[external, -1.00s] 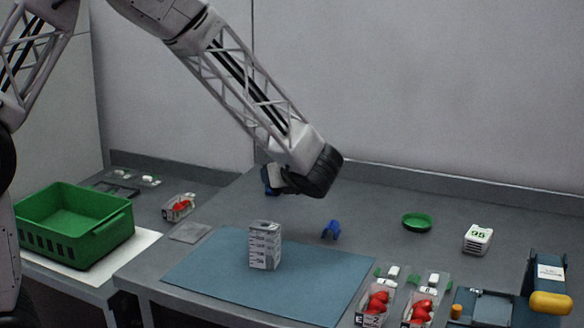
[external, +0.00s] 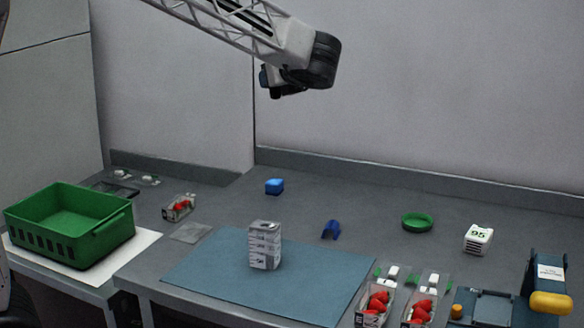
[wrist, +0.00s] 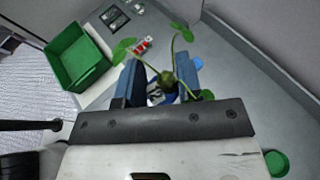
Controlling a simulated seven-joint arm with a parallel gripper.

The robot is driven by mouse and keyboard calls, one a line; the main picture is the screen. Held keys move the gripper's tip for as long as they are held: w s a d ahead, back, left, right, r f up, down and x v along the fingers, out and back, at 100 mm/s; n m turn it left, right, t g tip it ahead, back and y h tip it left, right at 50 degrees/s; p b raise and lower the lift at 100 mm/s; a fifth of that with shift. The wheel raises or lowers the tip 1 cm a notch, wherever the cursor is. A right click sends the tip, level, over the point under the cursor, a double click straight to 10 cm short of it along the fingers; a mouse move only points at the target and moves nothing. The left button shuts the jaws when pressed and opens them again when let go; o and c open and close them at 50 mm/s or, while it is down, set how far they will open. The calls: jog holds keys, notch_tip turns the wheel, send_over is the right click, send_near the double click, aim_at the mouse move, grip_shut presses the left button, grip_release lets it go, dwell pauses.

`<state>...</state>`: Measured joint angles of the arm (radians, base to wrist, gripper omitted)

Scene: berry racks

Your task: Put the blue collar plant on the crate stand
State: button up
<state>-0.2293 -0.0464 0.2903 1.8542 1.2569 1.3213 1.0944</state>
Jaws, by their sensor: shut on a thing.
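My gripper (wrist: 160,85) is shut on the blue collar plant (wrist: 166,77), seen between the two blue fingers in the wrist view. The plant has thin stems, round green leaves and a dark rounded body, with some blue low between the fingers. In the external view my gripper (external: 283,88) is high above the back of the table, and the plant cannot be made out there. The crate stand appears to be the low side table with a white top (external: 70,276) at the left. A green crate (external: 68,225) stands on it and also shows in the wrist view (wrist: 76,57).
A blue block (external: 274,187) and a blue curved piece (external: 332,230) lie on the grey table. A printed carton (external: 265,246) stands on the blue mat (external: 215,270). A green dish (external: 417,222), a white block (external: 478,239) and berry punnets (external: 374,302) are to the right.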

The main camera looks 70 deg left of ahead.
jog(key=w+a+m+t+h, duration=0.2)
jog(key=a+m+t, duration=0.3)
jog(key=a, duration=0.9)
jog(key=w+a+f+m+t+h, duration=0.1)
jog(key=a+m+t, duration=0.5)
jog(key=a, duration=0.8)
jog(key=shift+w+f+m+t+h, duration=0.3)
jog(key=shift+w+t+h, duration=0.35)
jog(key=shift+w, duration=0.75)
jog(key=s+a+r+m+t+h, duration=0.1)
jog(key=s+a+m+t+h, duration=0.2)
jog(key=s+a+m+h, duration=0.75)
notch_tip(320, 180, down, 28)
jog(key=s+n+y, duration=0.1)
jog(key=s+n, duration=0.1)
jog(key=shift+s+f+y, duration=0.15)
jog(key=shift+s+y, duration=0.1)
jog(key=shift+y, duration=0.05)
jog(key=shift+a, duration=0.1)
jog(key=shift+f, duration=3.15)
